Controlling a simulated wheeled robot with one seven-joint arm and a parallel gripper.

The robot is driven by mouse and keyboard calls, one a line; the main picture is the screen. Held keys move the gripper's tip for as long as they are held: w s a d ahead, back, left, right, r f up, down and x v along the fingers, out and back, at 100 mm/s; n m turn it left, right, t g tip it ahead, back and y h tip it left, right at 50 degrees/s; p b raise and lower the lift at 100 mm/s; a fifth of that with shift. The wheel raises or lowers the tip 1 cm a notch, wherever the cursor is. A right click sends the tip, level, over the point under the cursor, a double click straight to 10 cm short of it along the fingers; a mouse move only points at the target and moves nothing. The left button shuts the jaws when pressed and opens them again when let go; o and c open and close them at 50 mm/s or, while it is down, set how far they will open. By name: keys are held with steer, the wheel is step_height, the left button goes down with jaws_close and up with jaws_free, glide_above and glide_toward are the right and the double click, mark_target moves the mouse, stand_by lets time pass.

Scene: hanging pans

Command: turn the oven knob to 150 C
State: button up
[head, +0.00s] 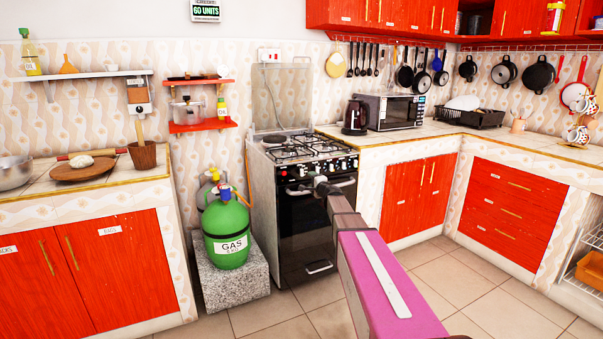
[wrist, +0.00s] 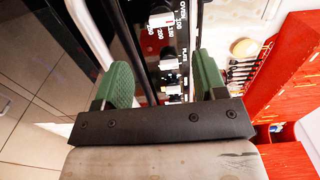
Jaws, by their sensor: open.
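The stove (head: 300,215) stands against the wall left of the corner counter, with a row of knobs (head: 318,165) on its front panel. In the wrist view, the oven knob (wrist: 160,18) is at the top, beside the OVEN lettering and temperature numbers. Part of its dial is cut off, and I cannot tell its exact setting. My gripper (wrist: 162,72) is open, with green pads spread apart and nothing held. Other knobs (wrist: 168,58) show between the pads. The oven knob lies beyond the fingertips, apart from them. In the head view my arm hides part of the stove front.
A green gas bottle (head: 228,232) stands on a stone block (head: 232,280) left of the stove. A kettle (head: 355,117) and microwave (head: 392,110) sit on the right counter. The tiled floor (head: 460,270) right of my arm is clear. The oven handle is close below the knobs.

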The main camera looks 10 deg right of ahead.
mark_target(301, 172)
steer(key=x, duration=1.1)
steer(key=shift+w+d, duration=0.1)
steer(key=c, duration=0.9)
